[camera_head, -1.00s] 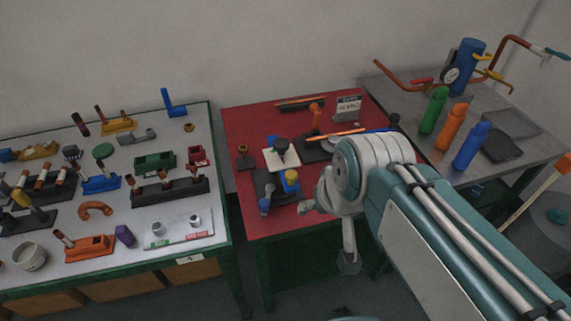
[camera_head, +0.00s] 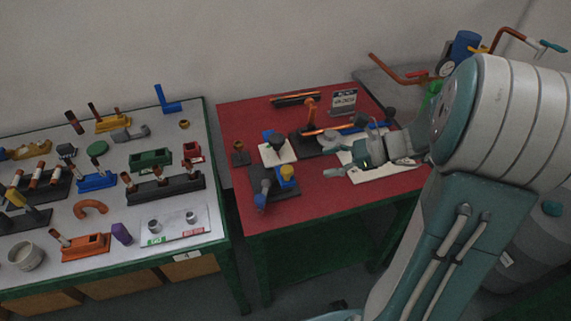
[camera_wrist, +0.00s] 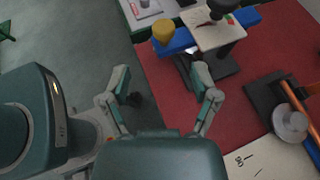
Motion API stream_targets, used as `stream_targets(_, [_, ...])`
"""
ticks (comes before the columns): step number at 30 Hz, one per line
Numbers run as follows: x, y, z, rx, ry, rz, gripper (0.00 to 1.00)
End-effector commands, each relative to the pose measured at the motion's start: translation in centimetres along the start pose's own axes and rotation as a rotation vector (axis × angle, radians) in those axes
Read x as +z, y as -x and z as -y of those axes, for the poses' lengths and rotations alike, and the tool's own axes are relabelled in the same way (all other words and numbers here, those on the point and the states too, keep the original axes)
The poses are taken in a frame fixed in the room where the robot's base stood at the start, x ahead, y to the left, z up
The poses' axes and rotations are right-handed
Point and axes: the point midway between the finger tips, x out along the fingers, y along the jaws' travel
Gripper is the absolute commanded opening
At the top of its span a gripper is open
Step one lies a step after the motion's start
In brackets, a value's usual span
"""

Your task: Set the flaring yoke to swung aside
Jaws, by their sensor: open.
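A fixture with a blue bar and a yellow knob (camera_head: 287,174) stands on a dark base at the front left of the red table. The yellow knob (camera_wrist: 163,32) and blue bar (camera_wrist: 176,44) also show at the top of the wrist view. I cannot tell for certain which piece is the flaring yoke. My gripper (camera_head: 342,167) is open and empty, over the red table, right of this fixture. In the wrist view its spread fingers (camera_wrist: 161,78) point toward the fixture, the right fingertip appearing just below the blue bar. They look apart from it.
An orange-armed tool (camera_head: 311,115) and a marked white board (camera_wrist: 270,160) lie near my gripper. A crowded grey table (camera_head: 190,221) is at left. The red table's front strip (camera_head: 290,215) is clear.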

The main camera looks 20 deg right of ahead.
Motion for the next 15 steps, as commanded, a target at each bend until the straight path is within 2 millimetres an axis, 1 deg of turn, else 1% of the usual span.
stream_targets(2, [-0.3, 0.3, 0.5, -0.016, -0.030, 0.025, 0.77])
stream_targets(5, [-0.3, -0.3, 0.6, -0.017, -0.035, 0.030, 0.77])
stream_targets(8, [-0.2, -1.6, 0.5, -0.015, -0.034, 0.029, 0.77])
stream_targets(15, [-0.1, -6.1, 0.6, -0.012, -0.032, 0.027, 0.77])
